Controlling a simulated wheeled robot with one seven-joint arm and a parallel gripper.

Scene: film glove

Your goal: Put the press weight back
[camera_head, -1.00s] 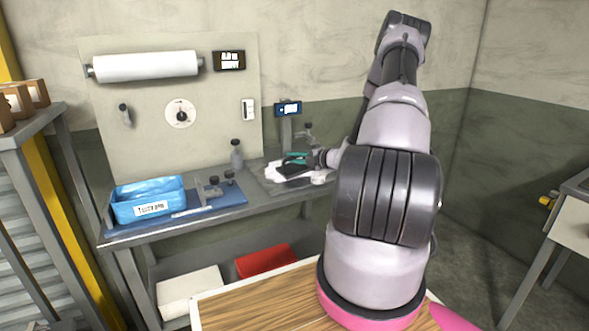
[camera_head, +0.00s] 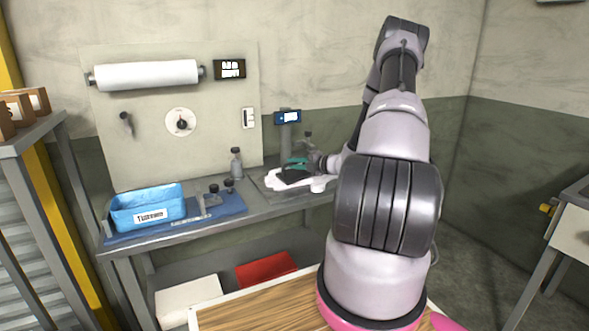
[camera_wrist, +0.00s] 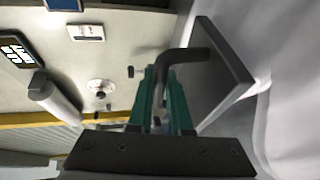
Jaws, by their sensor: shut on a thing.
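The press weight is a dark flat plate with a bent black handle. In the wrist view the press weight (camera_wrist: 222,72) is at upper right, seen at a slant. My gripper (camera_wrist: 162,84) has green fingers shut on its handle. In the head view the press weight (camera_head: 293,177) is a small dark slab at the back bench's right part, just under my gripper (camera_head: 299,163). A white sheet-like thing (camera_head: 275,184) lies below it. I cannot tell whether the weight touches it. My arm hides the bench's right end.
A blue bin (camera_head: 147,207) stands at the bench's left end. Small dark-topped items sit on a blue mat (camera_head: 232,203). A bottle (camera_head: 236,163) stands behind, and a small blue-framed display (camera_head: 288,117) rises on a post. A wooden-topped surface (camera_head: 255,306) is in front.

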